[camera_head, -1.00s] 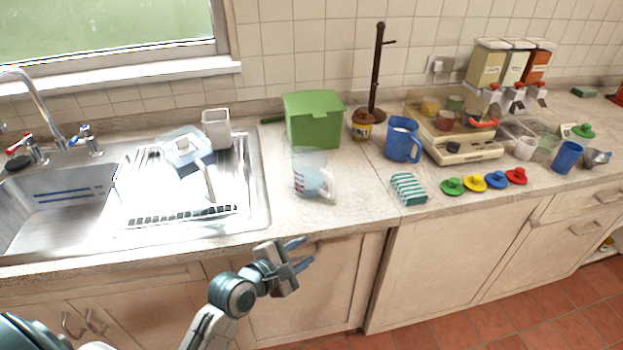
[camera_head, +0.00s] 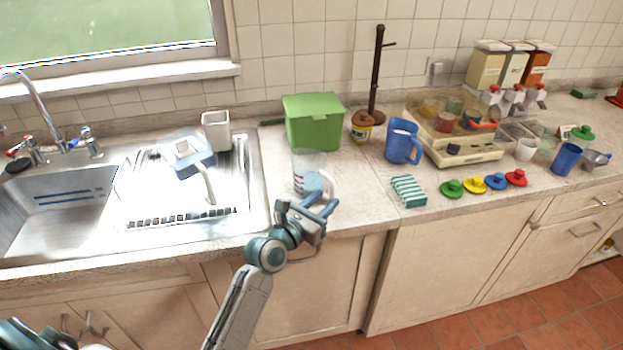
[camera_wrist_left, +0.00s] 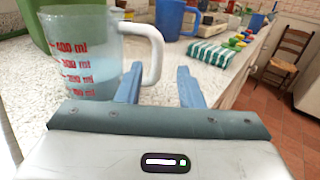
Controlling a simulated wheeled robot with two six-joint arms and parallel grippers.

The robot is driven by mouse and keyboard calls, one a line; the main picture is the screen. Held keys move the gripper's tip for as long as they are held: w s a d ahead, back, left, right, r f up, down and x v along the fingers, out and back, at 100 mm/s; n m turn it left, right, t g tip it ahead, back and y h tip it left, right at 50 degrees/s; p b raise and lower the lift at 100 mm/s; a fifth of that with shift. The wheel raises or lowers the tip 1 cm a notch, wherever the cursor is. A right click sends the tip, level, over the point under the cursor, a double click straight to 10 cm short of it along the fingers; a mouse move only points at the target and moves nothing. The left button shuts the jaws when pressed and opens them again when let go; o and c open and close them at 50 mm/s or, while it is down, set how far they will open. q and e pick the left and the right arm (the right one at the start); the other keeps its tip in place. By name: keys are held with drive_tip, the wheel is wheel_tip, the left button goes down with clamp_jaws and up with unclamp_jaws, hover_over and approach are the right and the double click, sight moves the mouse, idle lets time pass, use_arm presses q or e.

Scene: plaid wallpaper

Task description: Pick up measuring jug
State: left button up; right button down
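The measuring jug (camera_head: 308,172) is clear with red markings, a white handle and pale bluish contents. It stands upright on the counter in front of the green box. In the left wrist view the jug (camera_wrist_left: 85,58) is close, left of centre, its white handle (camera_wrist_left: 153,50) pointing right. My left gripper (camera_head: 322,206) is at the counter's front edge, just in front of the jug. Its two blue fingers (camera_wrist_left: 158,88) are apart with nothing between them, in front of and slightly right of the handle.
A green lidded box (camera_head: 314,122) stands behind the jug. To the right are a blue jug (camera_head: 402,141), a striped cloth (camera_head: 408,191) and coloured lids (camera_head: 475,183). The sink drainer (camera_head: 180,190) lies left. Bare counter surrounds the jug's front and right.

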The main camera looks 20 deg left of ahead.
sight(331, 194)
use_arm(q)
drive_tip(key=x, duration=0.4)
drive_tip(key=shift+a, duration=0.2)
drive_tip(key=shift+w+d+f, duration=0.1)
drive_tip(key=shift+w, duration=0.3)
drive_tip(key=shift+s, duration=0.1)
clamp_jaws()
drive_tip(key=shift+r, duration=0.2)
